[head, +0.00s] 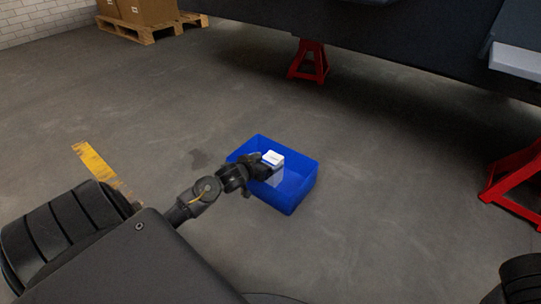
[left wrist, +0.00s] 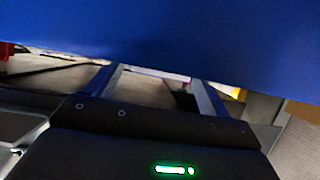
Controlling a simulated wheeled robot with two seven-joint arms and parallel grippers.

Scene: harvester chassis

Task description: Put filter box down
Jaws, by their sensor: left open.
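The blue bin (head: 300,192) stands on the floor in the middle of the head view. The white filter box (head: 273,158) shows over the bin's inside; a paler grey-white face lies below its bright top. I cannot tell whether it rests on the bin's bottom. My left gripper (head: 264,171) reaches over the bin's left side, close beside the box. In the left wrist view, its two fingers (left wrist: 155,85) are spread apart with nothing visible between them. A blue surface, likely the bin (left wrist: 160,35), fills the top of that view. My right gripper is not in view.
A dark chassis (head: 400,45) spans the upper right, on red stands (head: 310,62) and (head: 515,185). Cartons on a wooden pallet (head: 140,28) stand at the back left. A yellow floor stripe (head: 93,160) lies at left. The floor around the bin is clear.

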